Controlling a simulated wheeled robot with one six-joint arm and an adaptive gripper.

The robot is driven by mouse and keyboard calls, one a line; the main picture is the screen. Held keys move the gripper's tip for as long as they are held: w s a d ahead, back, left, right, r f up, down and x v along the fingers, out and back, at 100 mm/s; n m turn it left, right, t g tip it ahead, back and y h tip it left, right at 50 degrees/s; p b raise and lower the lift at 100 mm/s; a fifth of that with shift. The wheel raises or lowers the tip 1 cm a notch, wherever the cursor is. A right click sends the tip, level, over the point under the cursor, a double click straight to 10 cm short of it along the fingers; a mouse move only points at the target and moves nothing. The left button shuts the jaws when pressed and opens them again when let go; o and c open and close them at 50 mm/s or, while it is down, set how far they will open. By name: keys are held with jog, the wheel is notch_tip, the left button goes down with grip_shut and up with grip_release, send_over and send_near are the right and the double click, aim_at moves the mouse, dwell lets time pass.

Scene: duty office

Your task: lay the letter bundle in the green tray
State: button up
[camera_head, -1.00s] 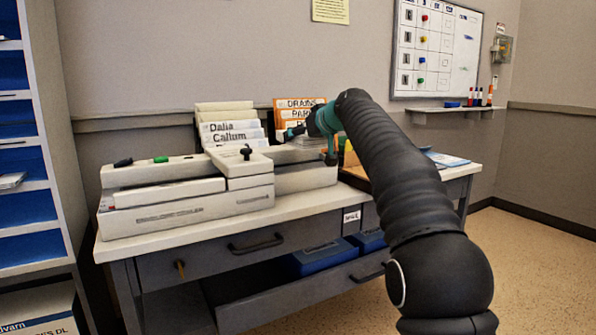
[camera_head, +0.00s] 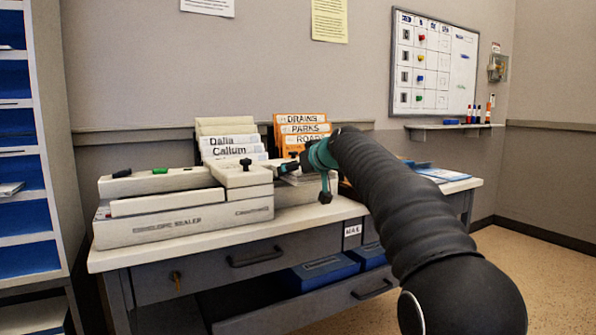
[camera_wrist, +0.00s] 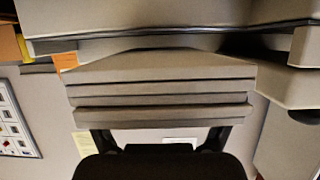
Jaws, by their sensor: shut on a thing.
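My gripper (camera_head: 292,165) is low over the right end of the envelope sealer on the bench. In the wrist view, a stack of several flat grey-white layers, which looks like the letter bundle (camera_wrist: 160,90), sits between my two dark fingers. My gripper is shut on it. In the head view the bundle is a pale stack (camera_head: 303,179) partly hidden behind my gripper. Whether it touches the sealer's deck I cannot tell. No green tray can be made out; my arm covers part of the bench's right side.
The envelope sealer (camera_head: 180,222) fills the left of the bench (camera_head: 150,252). Upright files labelled Dalia and Callum (camera_head: 228,143) and orange-edged files labelled Drains, Parks and Roads (camera_head: 300,125) stand behind. Papers (camera_head: 440,175) lie at the right end. Blue-shelved pigeonholes (camera_head: 20,190) stand at left.

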jog(key=shift+f+b, duration=0.3)
jog(key=shift+f, duration=0.1)
jog(key=shift+f, duration=0.2)
jog(key=o, duration=1)
jog(key=shift+c, duration=0.2)
jog(key=shift+r, duration=0.1)
jog(key=shift+r+p, duration=0.45)
jog(key=shift+r, duration=0.15)
jog(key=shift+s+d+r, duration=0.15)
jog(key=shift+s+d, duration=0.05)
jog(key=shift+s, duration=0.05)
jog(key=b+v, duration=0.1)
jog(key=v, duration=1)
